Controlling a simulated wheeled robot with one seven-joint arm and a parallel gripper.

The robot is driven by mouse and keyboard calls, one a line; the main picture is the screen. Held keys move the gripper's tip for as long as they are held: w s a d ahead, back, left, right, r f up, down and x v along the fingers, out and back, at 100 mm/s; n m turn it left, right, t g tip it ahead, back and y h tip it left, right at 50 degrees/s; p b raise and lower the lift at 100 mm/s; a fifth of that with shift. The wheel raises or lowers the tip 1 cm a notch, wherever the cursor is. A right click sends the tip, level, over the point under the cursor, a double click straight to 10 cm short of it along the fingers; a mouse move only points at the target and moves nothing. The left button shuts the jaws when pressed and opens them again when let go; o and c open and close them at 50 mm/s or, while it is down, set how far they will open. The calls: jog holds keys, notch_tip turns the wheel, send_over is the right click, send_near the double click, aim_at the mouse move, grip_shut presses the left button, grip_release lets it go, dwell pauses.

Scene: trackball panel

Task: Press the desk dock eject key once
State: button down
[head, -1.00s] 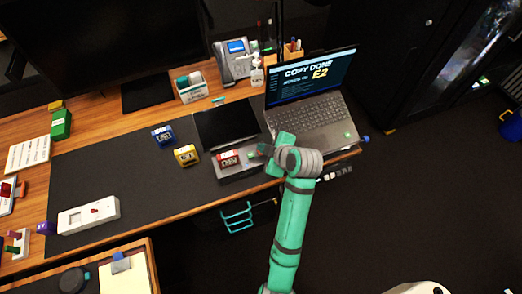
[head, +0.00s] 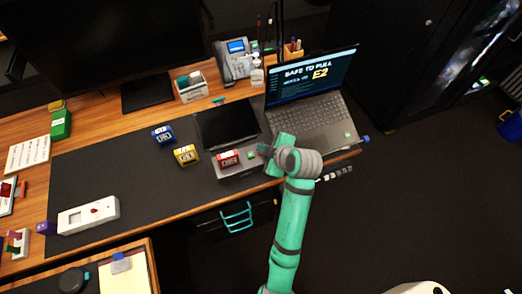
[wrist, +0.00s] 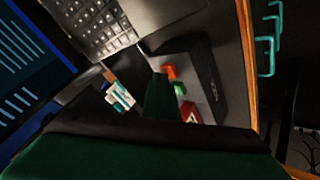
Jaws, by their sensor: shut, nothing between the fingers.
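The grey desk dock (head: 236,171) stands at the front edge of the black desk mat, below the dark tablet-like panel. It also shows in the wrist view (wrist: 207,85). On its top are a red block (head: 229,158), a small green piece (head: 251,155) and, in the wrist view, a small orange-red piece (wrist: 169,72). No eject label is readable. My gripper (head: 264,150) is shut and empty over the dock's right end. In the wrist view its dark fingers (wrist: 160,86) end beside the orange-red piece; I cannot tell whether they touch it.
The open laptop (head: 313,112) stands right of the dock, close to my gripper; its screen reads "SAFE TO PULL E2". A yellow block (head: 186,155) and a blue block (head: 162,135) stand on the mat to the left. The mat's middle left is clear.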

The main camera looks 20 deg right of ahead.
jog(key=shift+r, duration=0.8)
notch_tip(320, 180, up, 5)
dwell(0.4)
dwell(0.8)
